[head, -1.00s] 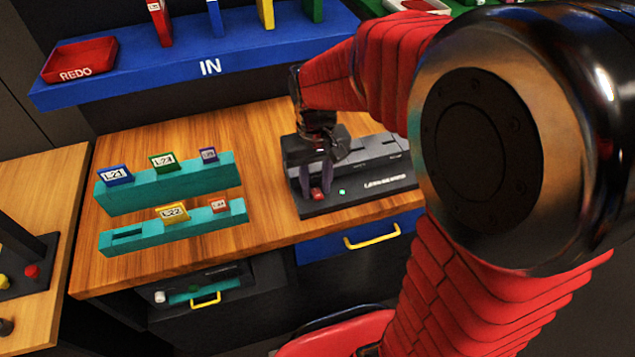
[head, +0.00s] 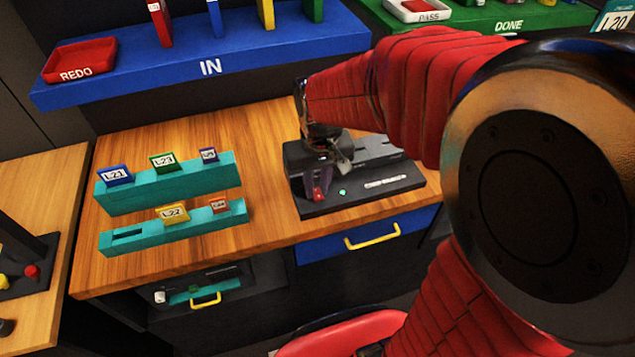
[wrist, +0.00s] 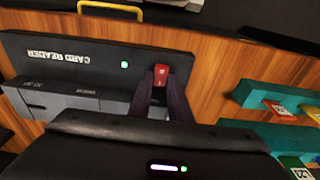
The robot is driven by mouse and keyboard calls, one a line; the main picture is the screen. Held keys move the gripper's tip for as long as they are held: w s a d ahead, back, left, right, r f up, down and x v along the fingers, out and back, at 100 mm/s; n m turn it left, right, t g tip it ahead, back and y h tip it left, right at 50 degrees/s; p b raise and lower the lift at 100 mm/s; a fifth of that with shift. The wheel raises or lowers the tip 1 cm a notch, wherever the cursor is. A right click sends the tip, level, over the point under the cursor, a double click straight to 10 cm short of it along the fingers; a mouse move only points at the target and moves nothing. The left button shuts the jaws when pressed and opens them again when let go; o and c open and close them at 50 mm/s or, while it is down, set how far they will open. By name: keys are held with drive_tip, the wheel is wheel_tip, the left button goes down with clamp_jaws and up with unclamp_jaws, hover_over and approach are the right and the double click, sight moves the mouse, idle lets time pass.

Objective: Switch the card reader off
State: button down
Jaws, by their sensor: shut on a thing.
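The card reader (head: 400,188) is a dark grey box on the wooden desk, labelled in white in the wrist view (wrist: 60,55). Its red switch (wrist: 161,74) stands near one end of the front plate, beside a lit green light (wrist: 124,64). The switch also shows low on the reader in the head view (head: 318,194), with the green light (head: 343,192) to its right. My gripper (wrist: 161,92) is shut on the red switch, one dark finger on each side. In the head view my gripper (head: 321,180) partly hides the reader's left end.
Two teal racks (head: 170,190) with several small labelled cards stand left of the reader. A blue shelf (head: 130,80) with a red REDO tray (head: 80,62) is behind. A blue drawer (head: 320,250) with a yellow handle is below. Bare desk lies between racks and reader.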

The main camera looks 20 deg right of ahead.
sight(319, 197)
drive_tip(key=c, duration=1.6)
unclamp_jaws()
drive_tip(key=shift+c, duration=0.2)
drive_tip(key=shift+r, duration=0.1)
wheel_tip(319, 197, up, 14)
drive_tip(key=s, duration=0.1)
drive_tip(key=shift+s+f, duration=0.25)
drive_tip(key=shift+s, duration=0.05)
